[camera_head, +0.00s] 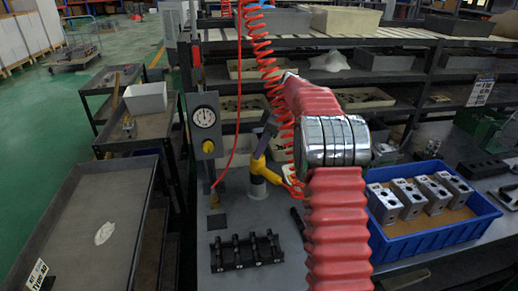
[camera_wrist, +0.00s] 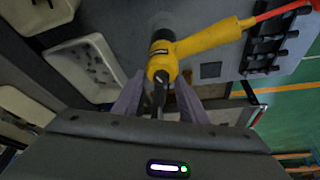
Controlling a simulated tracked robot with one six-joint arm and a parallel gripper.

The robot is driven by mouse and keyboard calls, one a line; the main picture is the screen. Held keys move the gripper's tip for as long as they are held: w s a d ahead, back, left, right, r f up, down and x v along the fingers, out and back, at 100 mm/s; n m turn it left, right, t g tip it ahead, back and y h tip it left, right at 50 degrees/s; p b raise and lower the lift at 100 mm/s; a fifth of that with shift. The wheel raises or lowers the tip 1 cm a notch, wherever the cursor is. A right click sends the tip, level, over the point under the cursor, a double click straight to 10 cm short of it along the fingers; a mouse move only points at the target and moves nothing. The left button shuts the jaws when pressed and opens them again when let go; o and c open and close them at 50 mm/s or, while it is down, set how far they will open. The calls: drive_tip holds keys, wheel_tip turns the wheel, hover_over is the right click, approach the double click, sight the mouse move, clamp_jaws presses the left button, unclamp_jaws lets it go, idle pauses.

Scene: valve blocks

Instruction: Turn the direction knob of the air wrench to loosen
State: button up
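The yellow air wrench (camera_head: 259,164) stands on the grey bench behind my red-sleeved arm in the head view. In the wrist view the air wrench (camera_wrist: 205,38) lies across the upper middle, with a red hose on its right end. Its near end and a dark part below it lie in front of my gripper (camera_wrist: 160,82). The two purple-grey fingers are apart, one on each side of that dark part, with gaps visible. I cannot make out the direction knob clearly. My arm hides most of the gripper in the head view.
A blue crate (camera_head: 436,239) with several metal valve blocks stands on the right. A black rack (camera_head: 246,252) lies on the bench front, and a pressure gauge (camera_head: 204,117) stands left of the wrench. A coiled red hose (camera_head: 262,58) hangs above. Shelves line the back.

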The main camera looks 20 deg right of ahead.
drive_tip(key=shift+r, duration=0.1)
drive_tip(key=v, duration=1.3)
drive_tip(key=shift+d+r, duration=0.15)
drive_tip(key=shift+d, duration=0.1)
drive_tip(key=shift+s, duration=0.1)
